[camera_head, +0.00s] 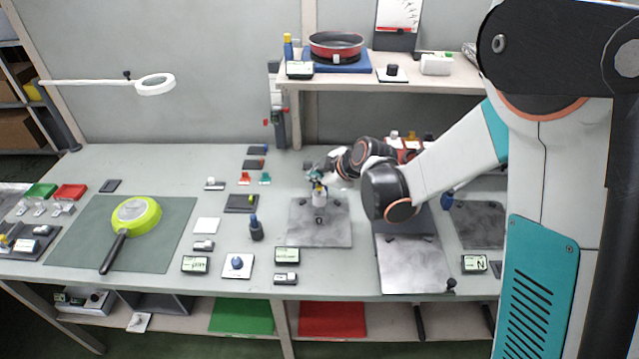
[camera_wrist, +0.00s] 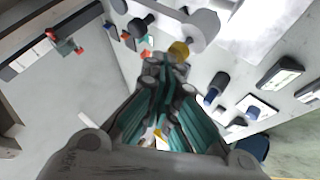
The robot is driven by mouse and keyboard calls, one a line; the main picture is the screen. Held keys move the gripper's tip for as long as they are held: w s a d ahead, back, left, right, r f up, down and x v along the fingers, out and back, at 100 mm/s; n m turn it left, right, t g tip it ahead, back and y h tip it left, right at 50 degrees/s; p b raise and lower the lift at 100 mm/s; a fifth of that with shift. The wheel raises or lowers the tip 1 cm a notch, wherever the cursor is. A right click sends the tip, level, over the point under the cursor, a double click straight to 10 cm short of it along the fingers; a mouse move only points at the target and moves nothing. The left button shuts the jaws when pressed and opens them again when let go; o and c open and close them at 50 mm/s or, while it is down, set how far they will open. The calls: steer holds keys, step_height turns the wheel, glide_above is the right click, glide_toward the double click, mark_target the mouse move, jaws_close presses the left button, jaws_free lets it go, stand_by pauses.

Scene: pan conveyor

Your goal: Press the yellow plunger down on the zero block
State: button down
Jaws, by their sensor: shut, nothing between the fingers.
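The zero block, a small white cylinder (camera_head: 320,199), stands upright on a grey mottled plate (camera_head: 335,232) in the middle of the bench. Its yellow plunger (camera_head: 317,187) shows at its top. In the wrist view the white cylinder (camera_wrist: 200,29) and the yellow plunger (camera_wrist: 179,50) lie just beyond my fingertips. My gripper (camera_head: 317,177) is directly above the block, pointing down; its shut, empty fingertips also show in the wrist view (camera_wrist: 166,60). The tips are at or very close to the plunger; I cannot tell whether they touch. The fingers partly hide the plunger.
A dark blue knobbed piece (camera_head: 256,230) stands left of the plate. A second grey plate (camera_head: 412,266) lies to the right. A green pan (camera_head: 136,215) rests on a mat at left. A shelf (camera_head: 350,84) with a red pan (camera_head: 336,46) rises behind.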

steer(key=shift+r, duration=0.5)
steer(key=shift+r, duration=0.15)
steer(key=shift+r+p, duration=1.75)
steer(key=shift+r, duration=0.65)
steer(key=s+d+r+m+h+b, duration=0.3)
steer(key=s+d+r+m, duration=0.6)
steer(key=s, duration=0.4)
steer(key=s+d+f+m+h+b, duration=0.1)
steer(key=s+d+m, duration=0.3)
steer(key=s, duration=0.4)
steer(key=s+d+f+m+h+b, duration=0.1)
steer(key=s+d+f+m+h, duration=0.1)
steer(key=s+d+m, duration=0.2)
steer(key=s+d, duration=0.3)
steer(key=s, duration=0.2)
steer(key=shift+s, duration=0.2)
